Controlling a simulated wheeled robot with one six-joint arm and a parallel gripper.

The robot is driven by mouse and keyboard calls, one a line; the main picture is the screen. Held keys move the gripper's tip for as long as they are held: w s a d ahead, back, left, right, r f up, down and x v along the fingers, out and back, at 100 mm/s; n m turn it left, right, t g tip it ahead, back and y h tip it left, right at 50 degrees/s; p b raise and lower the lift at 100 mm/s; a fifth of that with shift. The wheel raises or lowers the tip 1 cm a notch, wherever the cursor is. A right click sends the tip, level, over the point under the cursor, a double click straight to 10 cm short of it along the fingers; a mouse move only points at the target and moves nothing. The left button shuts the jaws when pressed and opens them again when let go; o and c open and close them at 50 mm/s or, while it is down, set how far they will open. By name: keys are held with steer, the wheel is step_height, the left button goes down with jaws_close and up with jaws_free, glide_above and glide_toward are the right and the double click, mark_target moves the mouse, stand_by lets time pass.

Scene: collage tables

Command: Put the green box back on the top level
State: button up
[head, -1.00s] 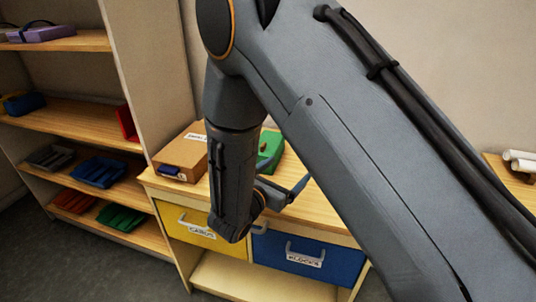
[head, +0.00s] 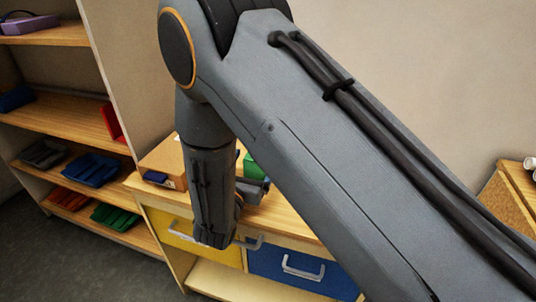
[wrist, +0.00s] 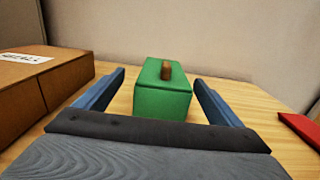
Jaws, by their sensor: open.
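The green box (wrist: 163,98), with a brown knob on its lid, stands upright on the wooden cabinet top in the wrist view. My open gripper (wrist: 160,77) points at it, one blue finger to each side; the box lies between or just beyond the fingertips, and no contact shows. In the head view only a part of the green box (head: 252,167) shows behind my arm. The shelf unit stands at the left; its highest visible board (head: 55,40) bears a purple box (head: 30,25).
A brown cardboard box (wrist: 40,85) stands close left of my gripper. A red object (wrist: 302,127) lies at the right. The cabinet has a yellow drawer (head: 190,238) and a blue drawer (head: 290,270). Lower shelves hold blue, green and red trays.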

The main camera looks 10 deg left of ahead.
steer(key=w+p, duration=0.1)
steer(key=w, duration=0.2)
steer(key=w+d+p, duration=0.1)
steer(key=w+p, duration=0.1)
steer(key=w, duration=0.2)
steer(key=shift+d+r, duration=0.2)
steer(key=shift+w+f, duration=0.1)
steer(key=shift+w, duration=0.4)
steer(key=shift+a, duration=0.1)
steer(key=c, duration=1.6)
steer(key=shift+r, duration=0.2)
steer(key=shift+c, duration=0.2)
